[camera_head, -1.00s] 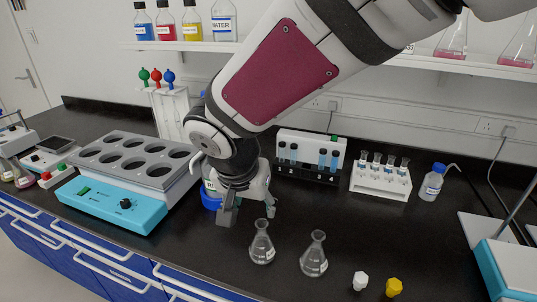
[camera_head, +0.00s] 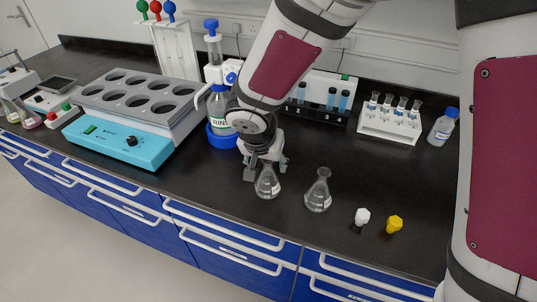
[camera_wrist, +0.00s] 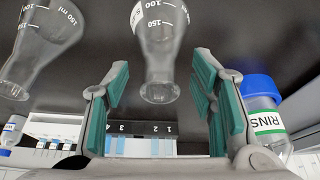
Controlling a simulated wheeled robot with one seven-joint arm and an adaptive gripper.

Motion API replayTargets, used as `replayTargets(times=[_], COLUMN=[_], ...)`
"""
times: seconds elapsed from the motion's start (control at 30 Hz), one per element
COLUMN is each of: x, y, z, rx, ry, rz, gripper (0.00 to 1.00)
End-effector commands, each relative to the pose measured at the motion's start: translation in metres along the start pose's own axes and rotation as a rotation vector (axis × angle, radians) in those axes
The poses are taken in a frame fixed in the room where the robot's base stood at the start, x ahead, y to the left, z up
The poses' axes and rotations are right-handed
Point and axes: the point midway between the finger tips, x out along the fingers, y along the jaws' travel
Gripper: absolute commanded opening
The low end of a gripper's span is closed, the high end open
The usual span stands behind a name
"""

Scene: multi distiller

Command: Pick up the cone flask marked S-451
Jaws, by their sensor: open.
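Two clear glass cone flasks stand upright on the black bench. The left flask (camera_head: 267,186) has its neck close to my gripper (camera_head: 265,168), which is low over the bench. The right flask (camera_head: 318,194) stands apart from the gripper. In the wrist view, the left flask (camera_wrist: 159,50) shows between the two teal-padded fingers of my gripper (camera_wrist: 162,100), with gaps on both sides. The other flask (camera_wrist: 38,45) is outside the fingers at left. The gripper is open and empty. I cannot read S-451 on either flask.
A blue-capped RINSE bottle (camera_head: 220,112) stands close behind left of the gripper. A white stopper (camera_head: 362,217) and a yellow stopper (camera_head: 394,224) lie to the right. A cuvette rack (camera_head: 308,107) and a vial rack (camera_head: 389,123) stand behind. The bench front edge is near.

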Motion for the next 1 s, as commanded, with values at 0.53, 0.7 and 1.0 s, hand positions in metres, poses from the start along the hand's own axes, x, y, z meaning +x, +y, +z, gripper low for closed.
replayTargets(times=[0.53,0.7,1.0], x=[0.0051,0.0050,-0.0024], y=[-0.0002,-0.0002,-0.0002], z=[0.0001,0.0000,-0.0036], rx=[0.000,0.000,0.002], ry=[0.000,0.000,0.002], rz=[-0.001,-0.001,-0.001], gripper=[0.00,0.00,0.00])
